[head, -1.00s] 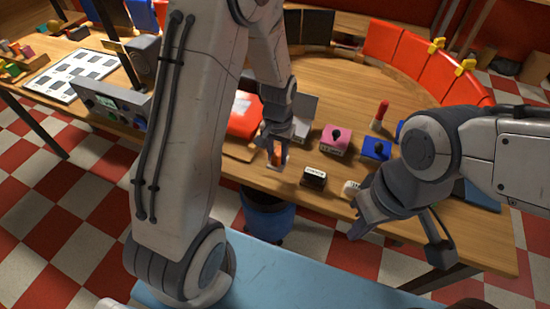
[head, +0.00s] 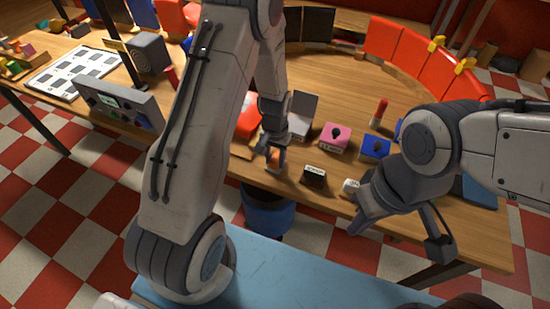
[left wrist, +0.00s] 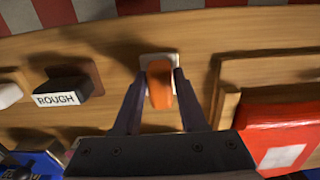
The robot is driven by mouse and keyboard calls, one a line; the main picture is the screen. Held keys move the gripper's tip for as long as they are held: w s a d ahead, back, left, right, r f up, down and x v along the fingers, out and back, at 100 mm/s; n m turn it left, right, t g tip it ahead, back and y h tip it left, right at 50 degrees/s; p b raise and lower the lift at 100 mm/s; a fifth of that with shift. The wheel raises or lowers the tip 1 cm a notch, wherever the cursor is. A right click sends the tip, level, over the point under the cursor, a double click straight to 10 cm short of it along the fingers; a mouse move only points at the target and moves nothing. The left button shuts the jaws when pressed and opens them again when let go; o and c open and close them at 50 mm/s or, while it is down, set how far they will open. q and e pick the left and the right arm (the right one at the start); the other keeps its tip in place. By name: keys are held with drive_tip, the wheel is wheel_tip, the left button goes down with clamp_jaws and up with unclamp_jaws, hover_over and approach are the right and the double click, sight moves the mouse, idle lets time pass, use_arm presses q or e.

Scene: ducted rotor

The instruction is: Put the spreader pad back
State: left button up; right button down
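An orange piece (left wrist: 160,90) stands over a pale square (left wrist: 160,58) at the table's front edge; I take the orange piece for the spreader pad. In the left wrist view the fingers of my left gripper (left wrist: 160,84) lie close against both its sides and look shut on it. In the head view my left gripper (head: 273,165) is low over the tabletop and largely hides the piece. Whether the piece touches the pale square cannot be seen. My right gripper (head: 361,226) hangs at the table's front edge, apart from the objects; its finger opening is unclear.
A black block labelled ROUGH (left wrist: 62,92) sits beside the orange piece; it also shows in the head view (head: 314,176). A red item (left wrist: 285,135) lies by a wooden tray edge (left wrist: 228,100). Pink (head: 334,138) and blue (head: 375,149) knobbed blocks stand behind. A grey console (head: 120,103) is left.

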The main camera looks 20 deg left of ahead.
sight(275, 157)
use_arm(q)
drive_tip(key=shift+o, duration=0.9)
drive_tip(key=shift+r, duration=0.6)
wheel_tip(275, 157, up, 10)
drive_tip(key=b, duration=0.2)
drive_tip(key=s+d+r+m, duration=0.1)
drive_tip(key=s+d+r, duration=0.2)
drive_tip(key=d+r, duration=0.15)
drive_tip(key=s+d+r+m, duration=0.2)
drive_tip(key=s+d, duration=0.1)
drive_tip(key=s, duration=0.3)
drive_tip(key=s+d+r+m, duration=0.1)
drive_tip(key=s+d+m, duration=0.1)
drive_tip(key=s, duration=0.5)
drive_tip(key=s+d+r+m+h, duration=0.1)
drive_tip(key=s+d+r+m, duration=0.1)
drive_tip(key=s+d, duration=0.2)
drive_tip(key=s, duration=0.3)
drive_tip(key=shift+s+d+r, duration=0.2)
drive_tip(key=shift+d+r, duration=0.1)
drive_tip(key=shift+r, duration=0.05)
